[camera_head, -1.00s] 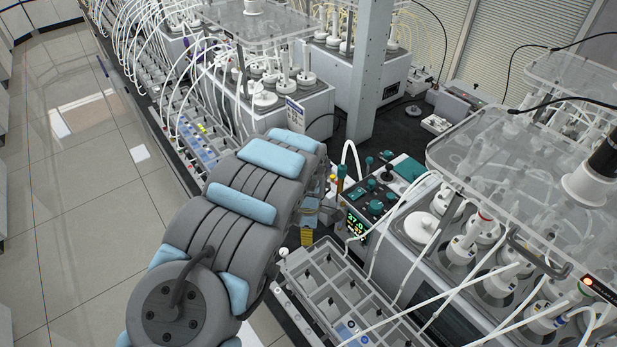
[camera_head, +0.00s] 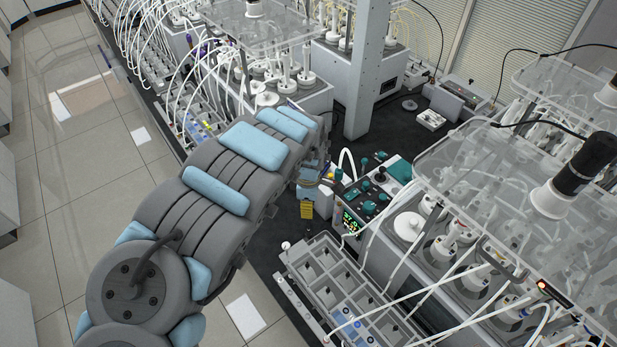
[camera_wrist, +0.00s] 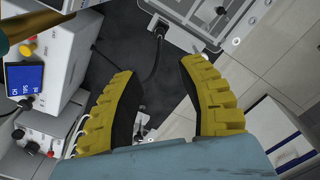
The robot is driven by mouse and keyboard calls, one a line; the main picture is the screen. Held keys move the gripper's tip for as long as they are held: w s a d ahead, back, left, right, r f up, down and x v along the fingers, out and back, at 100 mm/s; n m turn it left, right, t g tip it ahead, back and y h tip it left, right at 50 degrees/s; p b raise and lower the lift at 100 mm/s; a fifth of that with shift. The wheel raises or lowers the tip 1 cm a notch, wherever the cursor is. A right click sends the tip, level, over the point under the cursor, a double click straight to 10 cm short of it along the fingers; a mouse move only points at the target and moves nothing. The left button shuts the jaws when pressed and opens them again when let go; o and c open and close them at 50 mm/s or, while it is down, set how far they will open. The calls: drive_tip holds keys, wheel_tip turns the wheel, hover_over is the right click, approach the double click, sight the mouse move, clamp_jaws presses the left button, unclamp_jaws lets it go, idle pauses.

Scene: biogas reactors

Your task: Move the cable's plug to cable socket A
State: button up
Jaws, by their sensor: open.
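In the wrist view my gripper (camera_wrist: 157,68) is open, its two yellow ribbed fingers spread with nothing between the tips. A black cable (camera_wrist: 153,65) runs through the gap as seen from this camera, apparently beyond the fingers. Its dark plug end (camera_wrist: 161,29) meets the edge of a grey box (camera_wrist: 185,12) at the top. I cannot tell how deep it sits. No socket marked A is readable. In the head view my arm hides most of the gripper; a small yellow ribbed part near the arm's end may be a finger.
A white box with a blue display (camera_wrist: 24,78) and a red button stands at the left of the wrist view. In the head view a control panel (camera_head: 372,195), a compartment tray (camera_head: 322,262) and a clear-topped reactor (camera_head: 480,165) lie right of my arm. Dark bench surface shows between.

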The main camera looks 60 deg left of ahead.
wheel_tip(320, 180, up, 9)
drive_tip(key=p, duration=0.4)
drive_tip(key=shift+p, duration=0.3)
